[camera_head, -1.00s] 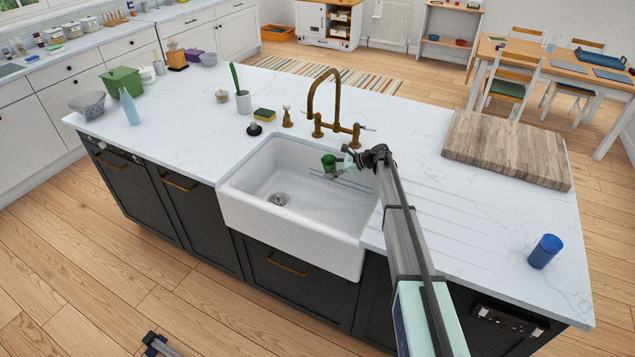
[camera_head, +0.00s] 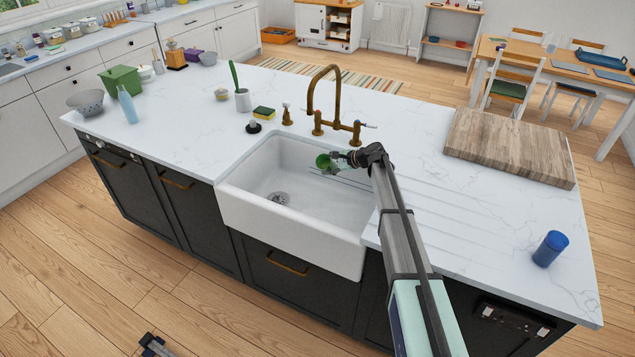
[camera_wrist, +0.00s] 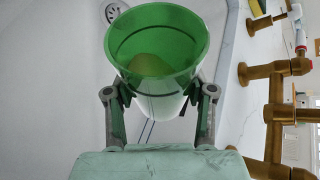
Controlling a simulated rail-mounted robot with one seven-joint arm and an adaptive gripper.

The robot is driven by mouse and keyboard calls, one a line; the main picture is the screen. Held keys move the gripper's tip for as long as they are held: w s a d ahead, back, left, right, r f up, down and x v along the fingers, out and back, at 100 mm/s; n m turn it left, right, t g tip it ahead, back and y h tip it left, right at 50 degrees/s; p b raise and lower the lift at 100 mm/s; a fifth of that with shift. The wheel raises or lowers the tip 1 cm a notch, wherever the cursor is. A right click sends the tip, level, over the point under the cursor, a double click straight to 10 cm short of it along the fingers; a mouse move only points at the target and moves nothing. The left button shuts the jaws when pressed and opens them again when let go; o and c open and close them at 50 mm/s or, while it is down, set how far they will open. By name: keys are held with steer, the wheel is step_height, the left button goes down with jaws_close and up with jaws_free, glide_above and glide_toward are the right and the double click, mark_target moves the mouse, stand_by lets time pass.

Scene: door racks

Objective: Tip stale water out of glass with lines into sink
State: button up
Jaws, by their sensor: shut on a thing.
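The glass (camera_wrist: 157,52) is green, with dark lines around it. In the wrist view its open mouth faces the camera, and a yellowish patch shows inside; I cannot tell if that is water. My gripper (camera_wrist: 158,108) is shut on the glass, one finger on each side. In the head view the glass (camera_head: 323,161) is small and tilted, held over the right part of the white sink (camera_head: 290,233). My gripper (camera_head: 338,161) reaches it from the right. The sink's drain (camera_head: 279,198) is visible to the left of the glass, and the basin looks empty.
A brass tap (camera_head: 334,100) stands behind the sink, close to my arm. A sponge (camera_head: 263,113) and a pot with a green brush (camera_head: 243,100) are at the back left.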

mark_target(326, 156)
steer(key=shift+w+r+n+t+h+b, duration=0.1)
steer(key=shift+r+n+t+h+b, duration=0.2)
steer(key=shift+r+n+t+b, duration=0.6)
stand_by(0.8)
steer(key=shift+r+n+t+h+b, duration=0.3)
steer(key=shift+r+n+t+b, duration=0.35)
steer(key=shift+b, duration=0.95)
steer(key=shift+s+a+r+n+t+b, duration=0.25)
steer(key=shift+s+r+n+t+b, duration=0.3)
steer(key=shift+b, duration=1.6)
steer(key=shift+s+a+r+n+t+b, duration=0.1)
steer(key=shift+s+r+n+t+b, duration=0.3)
steer(key=shift+b, duration=2.2)
steer(key=shift+w+r+p, duration=0.25)
steer(key=shift+r+p, duration=0.1)
steer(key=shift+p, duration=0.55)
steer(key=shift+w+p, duration=0.15)
steer(key=shift+p, duration=1.05)
steer(key=p, duration=0.2)
steer(key=f+m+g+p, duration=0.1)
steer(key=shift+w+d+p, duration=0.2)
steer(key=shift+w+p, duration=0.1)
steer(key=shift+p, duration=0.05)
steer(key=shift+f, duration=0.6)
steer(key=shift+m, duration=0.3)
